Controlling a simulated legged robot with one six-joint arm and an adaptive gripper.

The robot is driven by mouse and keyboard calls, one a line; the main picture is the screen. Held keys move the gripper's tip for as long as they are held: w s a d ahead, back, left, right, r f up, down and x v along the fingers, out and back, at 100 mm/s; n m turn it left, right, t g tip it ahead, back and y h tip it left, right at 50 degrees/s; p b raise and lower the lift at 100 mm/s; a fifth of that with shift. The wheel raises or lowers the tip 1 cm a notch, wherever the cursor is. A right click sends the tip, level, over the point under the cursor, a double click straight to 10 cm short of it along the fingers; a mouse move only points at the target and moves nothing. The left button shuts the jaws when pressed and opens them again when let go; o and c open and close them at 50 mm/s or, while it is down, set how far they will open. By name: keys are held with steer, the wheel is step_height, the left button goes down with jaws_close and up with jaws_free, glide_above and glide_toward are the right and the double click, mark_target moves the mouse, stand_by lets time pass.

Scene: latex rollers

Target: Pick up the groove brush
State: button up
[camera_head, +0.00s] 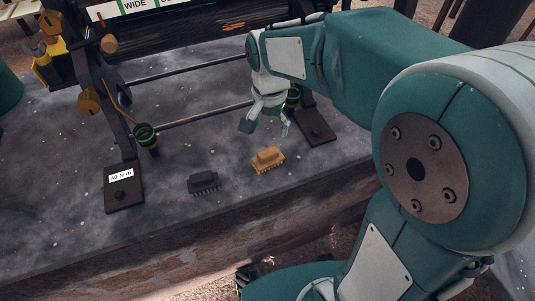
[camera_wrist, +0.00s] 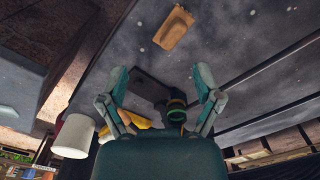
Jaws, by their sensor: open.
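Two small brushes lie on the grey slab; I cannot tell which is the groove brush. The tan brush (camera_head: 267,159) lies near the front edge with its bristles towards the front. It also shows at the top of the wrist view (camera_wrist: 173,27). The dark brush (camera_head: 205,183) lies to its left, bristles also towards the front; I cannot make it out in the wrist view. My gripper (camera_head: 265,126) is above the slab, just behind the tan brush and apart from it. In the wrist view its fingers (camera_wrist: 162,75) are spread wide with nothing held between them.
A roller stand with rods spans the slab behind the brushes. Its left foot (camera_head: 123,187) carries a "40 N m" label, and its right foot (camera_head: 315,127) is close to my gripper. The slab in front is mostly clear.

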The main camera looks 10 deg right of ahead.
mark_target(263, 153)
steer(key=w+f+m, duration=0.1)
steer(key=f+m, duration=0.1)
steer(key=w+f+m, duration=0.2)
steer(key=m, duration=0.1)
steer(key=w+f+m, duration=0.2)
steer(key=shift+a+f, duration=0.25)
steer(key=shift+f, duration=0.1)
step_height(263, 153, down, 11)
steer(key=shift+a+r, duration=0.1)
steer(key=shift+a, duration=0.05)
jaws_close()
